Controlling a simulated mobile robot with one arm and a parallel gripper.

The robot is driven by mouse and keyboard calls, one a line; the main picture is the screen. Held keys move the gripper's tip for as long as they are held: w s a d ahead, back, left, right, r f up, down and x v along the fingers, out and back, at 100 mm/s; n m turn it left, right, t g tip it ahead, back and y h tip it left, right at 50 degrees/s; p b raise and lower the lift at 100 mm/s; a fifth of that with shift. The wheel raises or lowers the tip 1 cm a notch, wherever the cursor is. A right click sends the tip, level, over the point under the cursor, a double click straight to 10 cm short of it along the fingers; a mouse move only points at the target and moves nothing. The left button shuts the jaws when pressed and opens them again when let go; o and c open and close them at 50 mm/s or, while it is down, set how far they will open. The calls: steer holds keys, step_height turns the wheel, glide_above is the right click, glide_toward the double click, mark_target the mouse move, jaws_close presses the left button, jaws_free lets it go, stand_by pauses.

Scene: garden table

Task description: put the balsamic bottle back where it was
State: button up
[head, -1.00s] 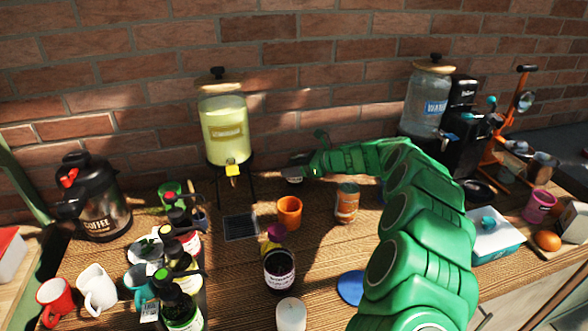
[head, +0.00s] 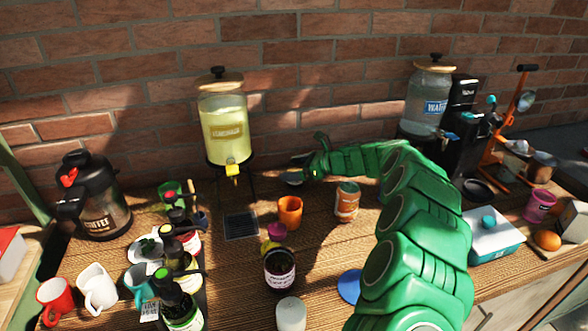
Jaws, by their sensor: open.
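Several dark bottles with pour spouts stand close together at the lower left. One has a red-and-white label (head: 187,241), and one with a green cap (head: 180,306) stands nearest me. Their labels are too small to read, so I cannot tell which is the balsamic bottle. My gripper (head: 294,175) is at the back of the table, right of the lemonade dispenser (head: 225,132) and well away from the bottles. It is open, with no bottle seen in it. The green wrist partly hides it.
A dark labelled jar (head: 279,270), an orange cup (head: 290,211), a spice jar (head: 346,203) and a white candle-like cylinder (head: 291,314) stand mid-table. A coffee pot (head: 96,205) and mugs are left. A water dispenser (head: 428,100) is back right. Bare wood shows around the orange cup.

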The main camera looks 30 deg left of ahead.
steer(key=v, duration=1.2)
steer(key=shift+r, duration=0.15)
